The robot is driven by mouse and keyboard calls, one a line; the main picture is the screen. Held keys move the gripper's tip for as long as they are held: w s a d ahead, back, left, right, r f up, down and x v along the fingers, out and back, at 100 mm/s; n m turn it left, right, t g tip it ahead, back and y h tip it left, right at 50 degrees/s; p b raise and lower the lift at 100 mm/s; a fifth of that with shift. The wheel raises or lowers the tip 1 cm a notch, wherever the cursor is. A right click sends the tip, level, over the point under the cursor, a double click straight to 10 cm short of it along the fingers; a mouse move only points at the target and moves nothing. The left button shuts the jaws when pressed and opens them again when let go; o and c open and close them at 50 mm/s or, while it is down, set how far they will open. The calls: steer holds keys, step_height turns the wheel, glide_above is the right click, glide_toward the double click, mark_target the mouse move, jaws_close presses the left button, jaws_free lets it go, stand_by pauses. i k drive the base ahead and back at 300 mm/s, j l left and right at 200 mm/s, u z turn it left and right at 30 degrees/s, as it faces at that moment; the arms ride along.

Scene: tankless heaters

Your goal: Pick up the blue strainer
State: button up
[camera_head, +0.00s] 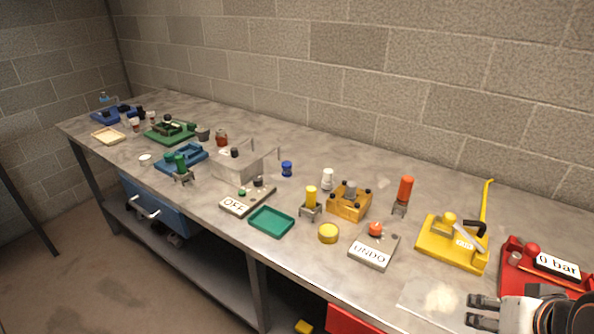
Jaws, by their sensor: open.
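A small dark blue cylindrical piece (286,168), which looks like the blue strainer, stands upright on the grey workbench (325,160) around the middle. It is too small to make out any mesh. My gripper (478,311) is at the bottom right corner, over the near edge of the bench. Its two dark fingers are apart and point left, with nothing between them. It is well to the right of and nearer than the blue piece, not touching it.
Nearer are a green tray (271,222), a yellow-topped part (311,201) and a brass block (350,203). A yellow fixture (450,255) and red gauge unit (530,277) lie near my gripper.

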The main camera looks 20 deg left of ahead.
mark_target(287, 166)
steer(key=i+j+z, duration=0.15)
steer(key=j+z, duration=0.3)
steer(key=j, duration=1)
steer(key=k+j+z, duration=0.1)
steer(key=j+z, duration=0.35)
steer(key=j, duration=0.95)
steer(key=l, duration=0.2)
